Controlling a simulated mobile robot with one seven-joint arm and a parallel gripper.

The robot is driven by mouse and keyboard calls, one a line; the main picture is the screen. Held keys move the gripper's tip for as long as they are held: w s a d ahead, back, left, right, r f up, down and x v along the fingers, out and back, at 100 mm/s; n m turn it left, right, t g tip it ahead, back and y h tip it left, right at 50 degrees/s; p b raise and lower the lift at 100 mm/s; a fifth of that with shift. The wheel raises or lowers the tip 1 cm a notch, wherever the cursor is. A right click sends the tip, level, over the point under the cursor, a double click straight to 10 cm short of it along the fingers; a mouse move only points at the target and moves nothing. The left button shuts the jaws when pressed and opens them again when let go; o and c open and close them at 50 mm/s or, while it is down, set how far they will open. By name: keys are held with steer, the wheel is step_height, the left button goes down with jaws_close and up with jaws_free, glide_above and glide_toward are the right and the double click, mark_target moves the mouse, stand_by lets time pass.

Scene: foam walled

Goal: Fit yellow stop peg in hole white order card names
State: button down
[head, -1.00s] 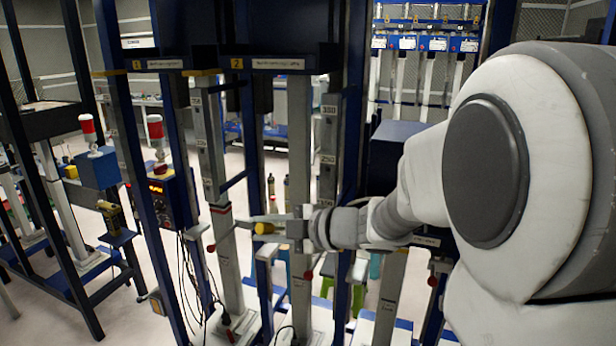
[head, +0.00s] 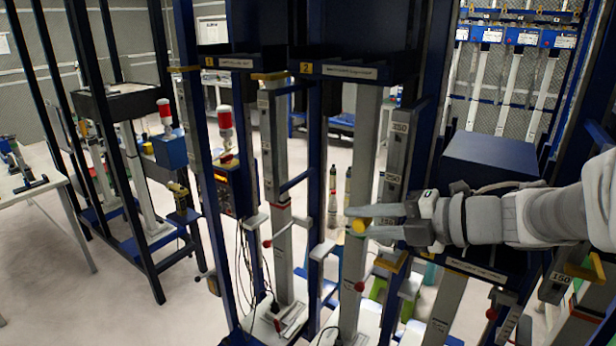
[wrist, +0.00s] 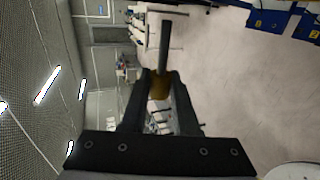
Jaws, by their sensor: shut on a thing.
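My gripper (head: 368,226) is shut on the yellow stop peg (head: 359,226) in the head view, in front of the test frames. In the wrist view the peg (wrist: 160,86) sits between the two fingers, with a grey shaft pointing away from me. The peg is in the air, and I cannot tell that it touches any upright. Grey uprights with number labels stand behind it, one marked 250 (head: 398,130). Yellow number plates 1 (head: 209,62) and 2 (head: 306,68) mark two bays. I cannot make out a white order card that names a hole.
Blue frame posts (head: 187,120) and a post with a red-capped lamp (head: 225,120) stand left of the gripper. Cables hang below a control box (head: 222,190). A white table (head: 35,190) is at far left. Pale floor (head: 90,310) is open at lower left.

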steer(key=shift+w+d, duration=0.55)
steer(key=shift+w, duration=0.25)
steer(key=shift+w+d, duration=0.55)
steer(key=shift+w, duration=0.2)
steer(key=shift+w+d, duration=0.55)
steer(key=shift+w, duration=0.25)
steer(key=shift+w+d+p, duration=0.25)
steer(key=shift+w+d, duration=0.25)
steer(key=shift+w, duration=0.15)
steer(key=shift+w+d+p, duration=0.25)
steer(key=shift+w+d, duration=0.2)
steer(key=shift+w, duration=0.2)
steer(key=c, duration=0.6)
jaws_free()
steer(key=b+v, duration=0.2)
steer(key=v, duration=1)
